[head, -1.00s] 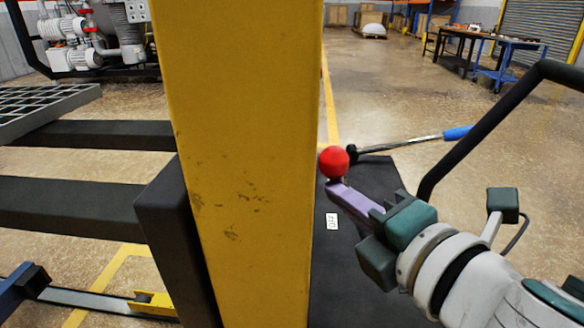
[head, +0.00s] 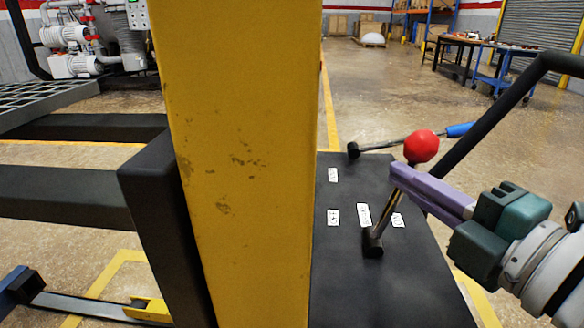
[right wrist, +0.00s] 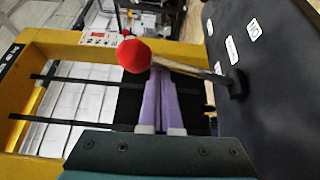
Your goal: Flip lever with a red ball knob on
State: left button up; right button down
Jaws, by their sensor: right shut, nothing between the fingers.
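The lever's red ball knob (head: 421,146) tops a thin metal shaft that rises from a black pivot (head: 373,245) on the dark panel. The shaft leans to the right in the head view. My right gripper (head: 396,174) has purple fingers, shut and empty, beside the shaft just below the ball. The fingers cover part of the shaft in the head view. In the right wrist view the red ball (right wrist: 134,56) and shaft lie just beyond the fingertips (right wrist: 160,75). I cannot tell whether they touch. My left gripper is out of view.
A second lever with a blue handle (head: 459,130) lies behind on the same panel (head: 340,280), which bears several white labels. A thick yellow post (head: 240,160) stands directly left of the panel. A black bar (head: 500,105) curves up at the right.

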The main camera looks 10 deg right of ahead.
jog(key=shift+s+d+f, duration=0.15)
jog(key=shift+d+f, duration=0.05)
jog(key=shift+d, duration=0.4)
jog(key=shift+s+d+f, duration=0.15)
jog(key=shift+d+f, duration=0.05)
jog(key=shift+d, duration=0.35)
jog(key=shift+d, duration=0.1)
notch_tip(320, 180, up, 20)
jog(key=p, duration=0.9)
